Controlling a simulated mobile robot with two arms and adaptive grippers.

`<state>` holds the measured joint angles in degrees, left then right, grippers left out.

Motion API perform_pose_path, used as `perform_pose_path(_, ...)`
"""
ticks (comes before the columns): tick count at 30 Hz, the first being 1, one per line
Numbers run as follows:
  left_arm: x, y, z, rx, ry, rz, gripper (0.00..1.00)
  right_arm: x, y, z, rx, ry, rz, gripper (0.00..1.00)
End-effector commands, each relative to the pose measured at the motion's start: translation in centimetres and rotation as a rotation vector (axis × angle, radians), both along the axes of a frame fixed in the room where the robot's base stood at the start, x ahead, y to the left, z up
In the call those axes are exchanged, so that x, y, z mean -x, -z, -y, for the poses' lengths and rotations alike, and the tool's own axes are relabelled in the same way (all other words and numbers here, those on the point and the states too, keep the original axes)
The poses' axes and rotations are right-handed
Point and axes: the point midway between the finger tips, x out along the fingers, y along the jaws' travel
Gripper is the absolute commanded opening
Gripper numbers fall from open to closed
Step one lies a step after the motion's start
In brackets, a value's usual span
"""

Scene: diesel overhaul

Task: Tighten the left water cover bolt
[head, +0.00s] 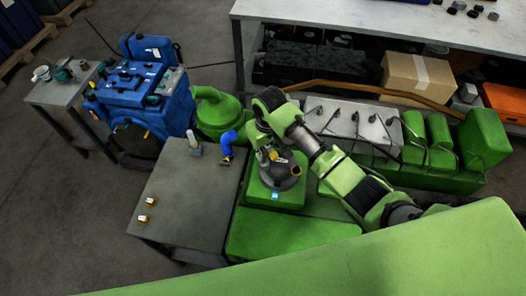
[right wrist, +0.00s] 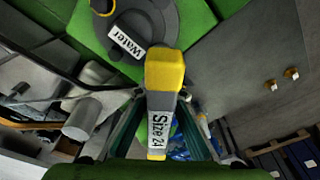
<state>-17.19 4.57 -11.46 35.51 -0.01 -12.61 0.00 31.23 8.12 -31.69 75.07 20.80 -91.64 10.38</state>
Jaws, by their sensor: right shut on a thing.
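The grey round water cover (head: 284,180) sits on the green engine block (head: 262,198). It also shows at the top of the right wrist view (right wrist: 160,22), with a "Water" label and part of a yellow ring. My right gripper (head: 267,151) is above the cover's far left side. It is shut on a tool with a yellow end (right wrist: 165,70) and a "Size 24" label. In the right wrist view the yellow end overlaps the cover's edge; whether they touch I cannot tell. I cannot make out the left bolt. My left gripper is not in view.
A grey table (head: 185,185) left of the block holds two brass fittings (head: 147,210), a blue and yellow tool (head: 228,145) and a small grey piece (head: 194,146). A blue machine (head: 145,95) stands behind. A grey cylinder head row (head: 350,122) lies right of the gripper.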

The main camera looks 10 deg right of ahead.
Motion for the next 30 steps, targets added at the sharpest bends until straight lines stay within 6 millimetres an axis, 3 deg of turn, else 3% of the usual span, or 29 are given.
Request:
perform_pose_path(6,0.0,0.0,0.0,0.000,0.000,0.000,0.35,0.0,0.0,-0.1,-0.002,0.346,-0.001,0.00)
perform_pose_path(9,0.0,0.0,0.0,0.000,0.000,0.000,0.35,0.0,0.0,0.0,-0.001,0.439,-0.001,0.00)
perform_pose_path(19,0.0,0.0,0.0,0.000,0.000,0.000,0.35,-0.1,0.0,0.0,0.000,0.465,0.001,0.00)
perform_pose_path(30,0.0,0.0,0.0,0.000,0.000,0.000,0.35,-0.1,-1.5,0.1,-0.001,0.442,0.001,0.00)
